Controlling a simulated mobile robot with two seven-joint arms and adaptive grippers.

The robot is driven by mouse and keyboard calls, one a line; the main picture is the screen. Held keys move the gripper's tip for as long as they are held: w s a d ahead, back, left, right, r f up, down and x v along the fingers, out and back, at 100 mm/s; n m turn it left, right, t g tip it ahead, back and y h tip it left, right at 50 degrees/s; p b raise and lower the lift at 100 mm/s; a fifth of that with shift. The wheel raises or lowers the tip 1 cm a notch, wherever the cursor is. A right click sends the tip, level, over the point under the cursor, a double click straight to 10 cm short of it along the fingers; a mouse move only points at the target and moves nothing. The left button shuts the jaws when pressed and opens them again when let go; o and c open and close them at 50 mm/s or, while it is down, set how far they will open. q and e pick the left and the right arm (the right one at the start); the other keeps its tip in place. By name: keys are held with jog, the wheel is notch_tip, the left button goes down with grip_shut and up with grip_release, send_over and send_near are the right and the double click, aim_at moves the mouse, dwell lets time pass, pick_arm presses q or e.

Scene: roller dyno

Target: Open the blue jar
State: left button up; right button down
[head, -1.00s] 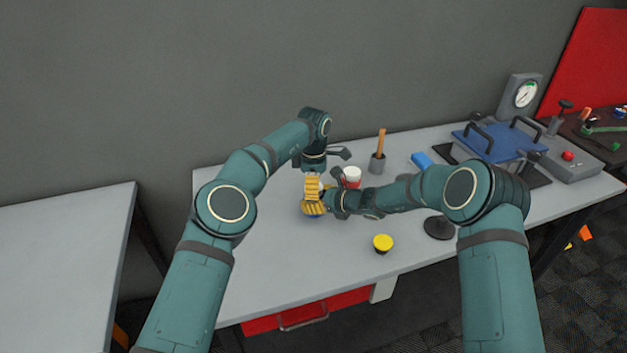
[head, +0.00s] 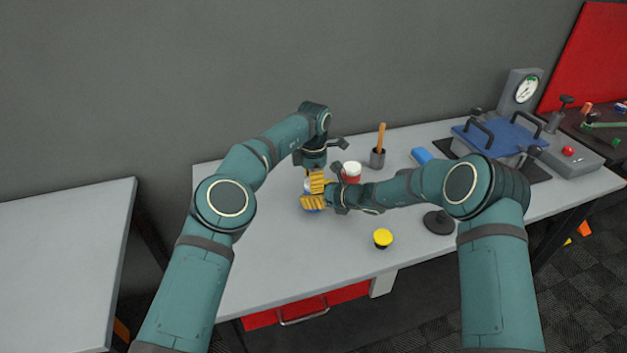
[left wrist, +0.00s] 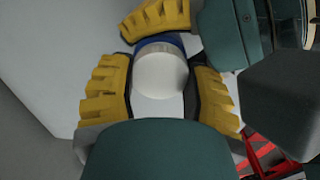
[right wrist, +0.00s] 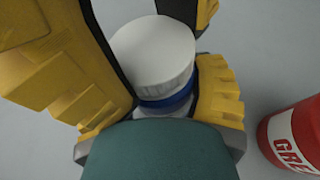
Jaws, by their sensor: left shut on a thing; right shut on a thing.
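The blue jar (head: 313,211) stands on the grey table, mostly hidden by my yellow fingers in the head view. Its round white lid shows in the left wrist view (left wrist: 159,76) and in the right wrist view (right wrist: 155,50), with a blue band below it. My left gripper (head: 316,184) comes down from above, its fingers shut on the lid from both sides. My right gripper (head: 314,203) comes in from the right, lower down, shut around the jar's body. The lid appears seated on the jar; I cannot tell how loose it is.
A red-and-white container (head: 352,171) stands close to the right of the jar. A yellow-topped jar (head: 383,239) stands near the front edge.

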pick_arm(q)
jog(key=o, duration=1.3)
jog(key=shift+c, duration=0.2)
jog(key=shift+r, duration=0.1)
jog(key=shift+r, duration=2.2)
pick_arm(e)
jog(key=shift+c, duration=0.3)
grip_release()
